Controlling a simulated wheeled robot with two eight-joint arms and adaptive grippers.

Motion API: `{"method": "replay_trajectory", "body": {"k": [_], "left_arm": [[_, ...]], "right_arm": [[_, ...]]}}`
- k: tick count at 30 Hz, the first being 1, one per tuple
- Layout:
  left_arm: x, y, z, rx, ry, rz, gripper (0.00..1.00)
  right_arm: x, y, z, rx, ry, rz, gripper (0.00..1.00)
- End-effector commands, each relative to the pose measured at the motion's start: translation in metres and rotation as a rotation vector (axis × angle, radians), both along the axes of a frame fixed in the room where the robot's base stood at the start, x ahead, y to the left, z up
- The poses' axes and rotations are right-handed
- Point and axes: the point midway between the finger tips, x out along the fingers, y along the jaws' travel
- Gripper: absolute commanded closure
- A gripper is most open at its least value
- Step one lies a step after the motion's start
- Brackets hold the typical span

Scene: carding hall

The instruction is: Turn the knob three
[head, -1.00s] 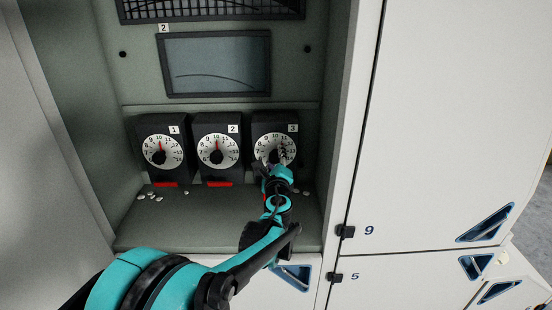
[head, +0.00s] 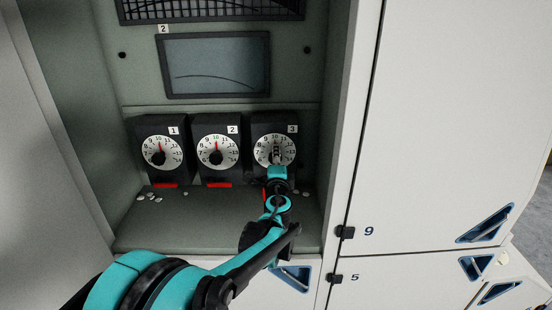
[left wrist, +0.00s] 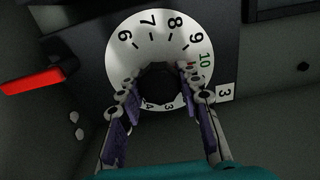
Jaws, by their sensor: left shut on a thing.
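Knob three sits in the middle of a white numbered dial (head: 261,145) on the rightmost black box, under the label 3 (head: 292,129). In the left wrist view the black knob (left wrist: 158,80) lies between my two fingers, with the dial face (left wrist: 150,28) around it and a green 10 near the right finger. My left gripper (head: 276,156) is shut on the knob; it also shows in the left wrist view (left wrist: 158,90). In the head view the gripper hides most of the knob, so its pointer cannot be read. My right gripper is not in view.
Knob one (head: 158,157) and knob two (head: 215,157) stand to the left on like boxes, with red tabs below. A dark screen (head: 218,64) is above. Small white bits (head: 150,197) lie on the shelf. A cabinet wall (head: 343,120) bounds the right.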

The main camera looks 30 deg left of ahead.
Motion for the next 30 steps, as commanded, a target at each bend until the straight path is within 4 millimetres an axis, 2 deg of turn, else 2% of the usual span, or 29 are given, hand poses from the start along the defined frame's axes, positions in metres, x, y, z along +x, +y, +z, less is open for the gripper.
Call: {"method": "replay_trajectory", "body": {"k": [14, 15, 16, 17, 26, 30], "left_arm": [[-0.001, 0.0, -0.001, -0.012, -0.006, 0.001, 0.94], [-0.001, 0.0, -0.001, -0.012, -0.006, 0.001, 0.55], [-0.001, 0.0, -0.001, -0.012, -0.006, 0.001, 0.47], [-0.001, 0.0, -0.001, -0.012, -0.006, 0.001, 0.45], [-0.001, -0.001, 0.0, -0.01, -0.006, 0.0, 0.45], [-0.012, -0.008, 0.0, -0.01, -0.006, -0.002, 0.45]], "right_arm": [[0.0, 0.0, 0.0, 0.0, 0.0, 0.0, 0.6], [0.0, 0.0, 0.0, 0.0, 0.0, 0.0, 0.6], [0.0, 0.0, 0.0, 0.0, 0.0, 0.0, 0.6], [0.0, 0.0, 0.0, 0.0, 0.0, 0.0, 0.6], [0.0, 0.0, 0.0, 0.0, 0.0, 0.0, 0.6], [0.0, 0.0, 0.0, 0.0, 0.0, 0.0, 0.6]]}}
